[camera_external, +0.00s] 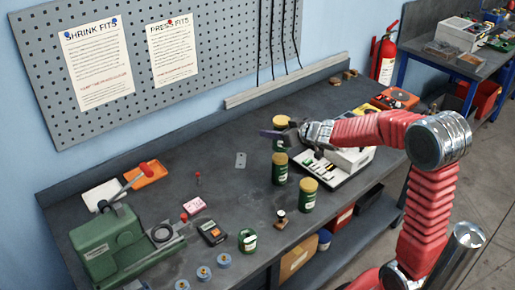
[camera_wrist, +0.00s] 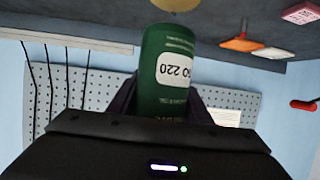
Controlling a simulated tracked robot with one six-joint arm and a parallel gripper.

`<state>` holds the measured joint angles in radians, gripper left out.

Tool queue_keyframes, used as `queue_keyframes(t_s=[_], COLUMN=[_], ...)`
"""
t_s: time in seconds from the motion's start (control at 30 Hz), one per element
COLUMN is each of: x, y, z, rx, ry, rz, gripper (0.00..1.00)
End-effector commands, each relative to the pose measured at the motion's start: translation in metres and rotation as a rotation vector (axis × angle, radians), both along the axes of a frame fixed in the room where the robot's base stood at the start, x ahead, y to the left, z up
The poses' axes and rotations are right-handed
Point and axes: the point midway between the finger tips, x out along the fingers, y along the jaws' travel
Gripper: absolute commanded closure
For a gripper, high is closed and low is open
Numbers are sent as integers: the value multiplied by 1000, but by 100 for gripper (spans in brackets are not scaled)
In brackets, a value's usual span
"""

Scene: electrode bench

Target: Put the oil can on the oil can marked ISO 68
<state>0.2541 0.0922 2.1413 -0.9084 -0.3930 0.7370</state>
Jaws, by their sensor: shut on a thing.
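My gripper (camera_external: 281,135) is shut on a green oil can (camera_external: 279,146) with a yellow top. In the wrist view this held can (camera_wrist: 168,75) appears upside down, with a white label reading ISO 220. A second green can with a yellow lid (camera_external: 280,169) stands on the bench just below the held can in the external view. A yellow lid (camera_wrist: 178,4) shows at the wrist view's top edge, apart from the held can in that picture. A third green can (camera_external: 307,199) stands to the right and nearer. Markings on the standing cans are too small to read.
A white tray-like unit (camera_external: 322,178) lies right of the cans. A small green container (camera_external: 248,240), a black meter (camera_external: 212,232) and a pink pad (camera_external: 194,205) lie nearer the front. A green machine (camera_external: 108,245) stands at left. Bench left of the cans is fairly clear.

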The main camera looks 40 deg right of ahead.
Motion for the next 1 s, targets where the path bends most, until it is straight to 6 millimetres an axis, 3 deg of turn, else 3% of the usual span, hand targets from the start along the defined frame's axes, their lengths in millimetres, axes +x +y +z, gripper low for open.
queue_keyframes(t_s=[0.3, 0.73, 0.77, 1.0], x=[0, 0, 0, 0], y=[0, 0, 0, 0], z=[-33, -38, -40, -39], rx=[2, 0, 1, 0], ry=[-1, -2, 0, 0], rz=[-2, -2, -3, -2], gripper=[91, 91, 55, 38])
